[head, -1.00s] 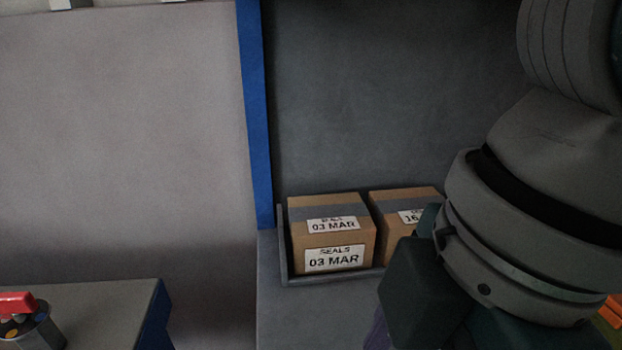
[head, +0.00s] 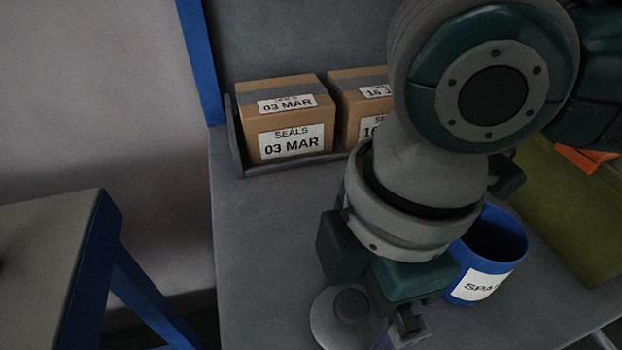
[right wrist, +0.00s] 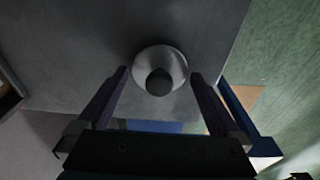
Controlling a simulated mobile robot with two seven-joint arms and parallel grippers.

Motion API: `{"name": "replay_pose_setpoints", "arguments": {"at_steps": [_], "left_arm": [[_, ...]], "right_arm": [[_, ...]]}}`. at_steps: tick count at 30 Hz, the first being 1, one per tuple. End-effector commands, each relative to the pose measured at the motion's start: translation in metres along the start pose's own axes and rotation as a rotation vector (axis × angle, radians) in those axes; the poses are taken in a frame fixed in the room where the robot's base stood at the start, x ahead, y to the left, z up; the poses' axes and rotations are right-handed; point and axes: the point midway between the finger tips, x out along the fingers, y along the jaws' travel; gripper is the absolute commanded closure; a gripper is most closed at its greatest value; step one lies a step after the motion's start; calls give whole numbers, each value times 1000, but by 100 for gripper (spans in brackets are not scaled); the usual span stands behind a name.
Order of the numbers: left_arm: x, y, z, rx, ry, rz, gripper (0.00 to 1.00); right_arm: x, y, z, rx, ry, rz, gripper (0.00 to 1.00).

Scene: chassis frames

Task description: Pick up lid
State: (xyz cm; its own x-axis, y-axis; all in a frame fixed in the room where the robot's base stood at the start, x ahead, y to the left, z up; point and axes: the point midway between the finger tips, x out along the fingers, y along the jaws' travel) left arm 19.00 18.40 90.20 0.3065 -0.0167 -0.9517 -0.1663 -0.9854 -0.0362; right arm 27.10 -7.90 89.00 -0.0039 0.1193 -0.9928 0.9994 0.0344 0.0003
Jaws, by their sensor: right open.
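The lid (head: 324,322) is a round light-grey disc with a dark knob. It lies flat on the grey worktop, near the bottom of the head view, partly hidden by my right gripper (head: 388,338). In the right wrist view the lid (right wrist: 148,58) sits at the top middle, ahead of and between the fingertips. My right gripper (right wrist: 159,74) is open, its two purple fingers spread either side of the knob with a gap on both sides. I cannot tell its height above the lid. My left gripper is not in view.
Two cardboard boxes marked SEALS (head: 290,125) (head: 345,100) stand in a tray at the back. A blue container (head: 508,255) with a partly hidden label stands right of the lid. A green surface (head: 572,205) lies farther right. The worktop (head: 250,230) left of the lid is clear.

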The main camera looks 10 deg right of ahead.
Motion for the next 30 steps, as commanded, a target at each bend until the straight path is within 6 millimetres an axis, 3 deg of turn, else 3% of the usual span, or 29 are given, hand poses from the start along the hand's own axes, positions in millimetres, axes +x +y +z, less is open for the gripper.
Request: {"name": "replay_pose_setpoints", "arguments": {"at_steps": [7,25,30], "left_arm": [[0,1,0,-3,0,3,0],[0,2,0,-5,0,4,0],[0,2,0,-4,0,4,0]], "right_arm": [[1,0,0,-1,0,1,1],[1,0,0,-1,1,1,69],[1,0,0,-1,1,1,70]]}}
